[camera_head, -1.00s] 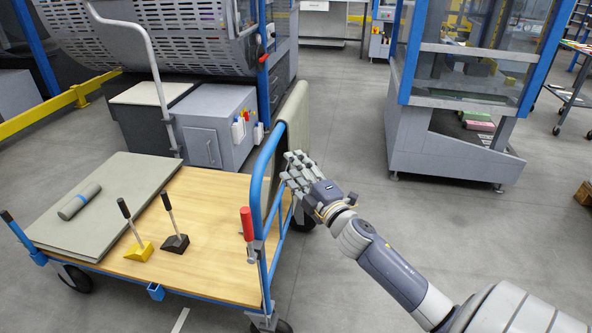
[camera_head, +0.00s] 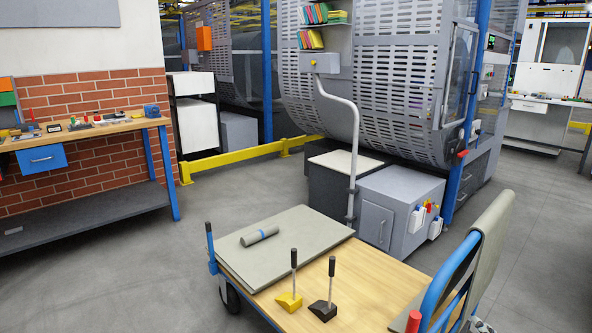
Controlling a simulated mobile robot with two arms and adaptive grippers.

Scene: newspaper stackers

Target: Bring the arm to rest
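Neither of my arms nor grippers shows in the head view now. In front of me is a cart with a wooden deck (camera_head: 365,285) and a blue push frame at the right. A grey flat stack (camera_head: 285,262) lies on the deck's left part, with a grey roll (camera_head: 259,236) banded in blue on top. A tool with a yellow wedge base (camera_head: 289,301) and one with a dark base (camera_head: 323,310) stand on the deck, handles up. A red handle (camera_head: 413,321) shows at the bottom edge. A grey cloth (camera_head: 492,245) hangs over the push frame.
A large grey machine (camera_head: 390,80) and a grey cabinet (camera_head: 397,218) stand behind the cart. A yellow rail (camera_head: 235,157) runs at floor level. A workbench (camera_head: 85,130) stands against the brick wall at left. Open floor (camera_head: 130,270) lies left of the cart.

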